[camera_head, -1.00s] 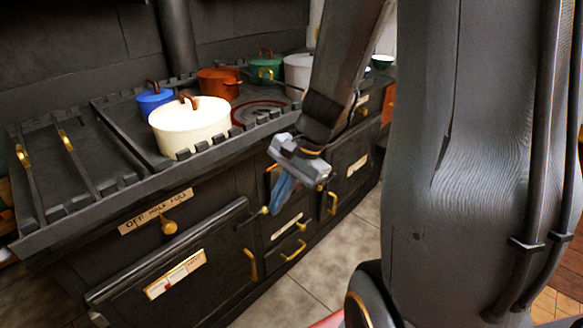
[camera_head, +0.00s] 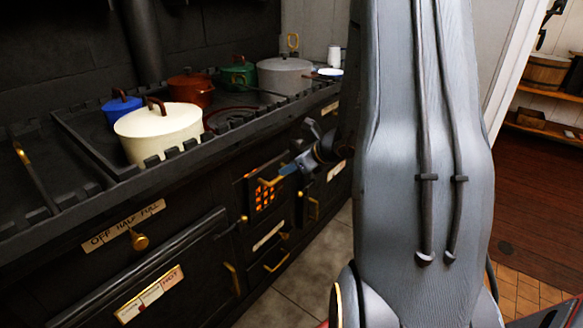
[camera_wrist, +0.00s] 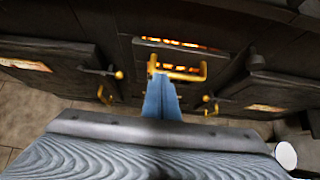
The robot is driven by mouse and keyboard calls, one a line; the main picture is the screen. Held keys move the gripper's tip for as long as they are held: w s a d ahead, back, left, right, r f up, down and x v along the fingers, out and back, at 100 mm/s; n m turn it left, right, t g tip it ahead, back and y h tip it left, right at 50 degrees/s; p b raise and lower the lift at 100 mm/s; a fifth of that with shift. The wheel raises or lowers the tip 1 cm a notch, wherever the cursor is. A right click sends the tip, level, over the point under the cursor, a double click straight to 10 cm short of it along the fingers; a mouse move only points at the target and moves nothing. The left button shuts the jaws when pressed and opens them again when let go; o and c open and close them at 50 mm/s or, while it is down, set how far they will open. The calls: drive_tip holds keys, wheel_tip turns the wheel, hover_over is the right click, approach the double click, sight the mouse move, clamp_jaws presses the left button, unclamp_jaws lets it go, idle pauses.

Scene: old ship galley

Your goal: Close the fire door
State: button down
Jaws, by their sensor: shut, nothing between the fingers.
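The fire door (camera_head: 258,208) is a small dark panel in the front of the black range, with an orange glow showing through its grid. A brass handle (camera_wrist: 185,75) crosses it in the wrist view, with glowing slots around it. I cannot tell whether the door is fully shut or slightly ajar. My gripper (camera_head: 287,169) is at the front of this door, its blue fingers shut and empty. In the wrist view the fingertips (camera_wrist: 160,80) overlap the left part of the handle; I cannot tell whether they touch it. My arm hides part of the range to the right.
The range top holds a cream pot (camera_head: 158,133), a blue pot (camera_head: 122,108), a red pot (camera_head: 191,92), a green pot (camera_head: 238,75) and a grey pot (camera_head: 284,78). An oven door (camera_head: 150,268) is at lower left. Tiled floor (camera_head: 290,290) lies clear before the range.

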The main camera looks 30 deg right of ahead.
drive_tip(key=w+f, duration=0.1)
drive_tip(key=w, duration=0.1)
drive_tip(key=w+a+f, duration=0.1)
drive_tip(key=w, duration=0.1)
drive_tip(key=w+a+f, duration=0.1)
drive_tip(key=shift+w+a, duration=0.1)
drive_tip(key=shift+w, duration=0.3)
drive_tip(key=shift+w+a+p, duration=0.2)
drive_tip(key=shift+w+p, duration=0.15)
drive_tip(key=shift+w, duration=0.3)
drive_tip(key=shift+w, duration=0.1)
drive_tip(key=shift+w+a+r+b, duration=0.15)
drive_tip(key=shift+w+a+b, duration=0.05)
drive_tip(key=shift+w, duration=0.3)
drive_tip(key=shift+w+a+r+b, duration=0.15)
drive_tip(key=shift+w+a, duration=0.05)
drive_tip(key=shift+w, duration=0.3)
approach(262, 172)
drive_tip(key=v, duration=0.6)
drive_tip(key=shift+s, duration=0.2)
